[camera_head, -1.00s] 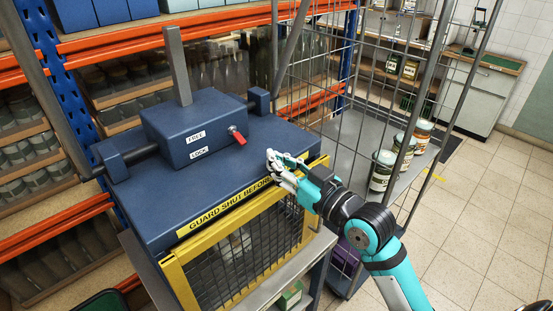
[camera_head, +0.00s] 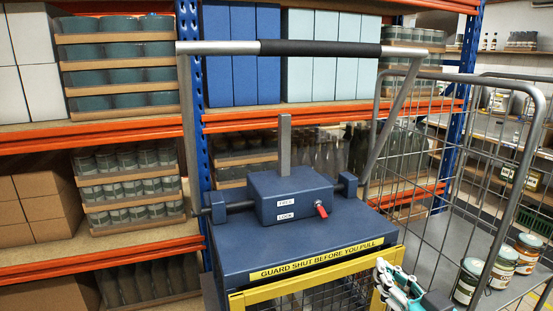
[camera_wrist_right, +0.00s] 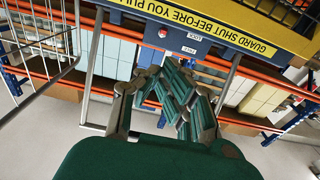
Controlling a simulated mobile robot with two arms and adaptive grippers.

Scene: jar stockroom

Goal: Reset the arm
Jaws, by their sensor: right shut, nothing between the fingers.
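My right gripper (camera_head: 394,280) is at the lower edge of the head view, in front of the right corner of the yellow guard frame (camera_head: 310,283). Its fingers are shut and empty. In the right wrist view its green-and-grey fingers (camera_wrist_right: 165,80) are drawn together, with nothing between them. The right arm is mostly cut off below the head view. My left gripper is not in view.
The blue press (camera_head: 240,240) stands ahead, with a red knob (camera_head: 321,209) and an arched pull handle with a black grip (camera_head: 320,48). A wire cage trolley (camera_head: 440,160) holding jars (camera_head: 500,266) is to the right. Loaded orange-beamed racking (camera_head: 110,133) is behind.

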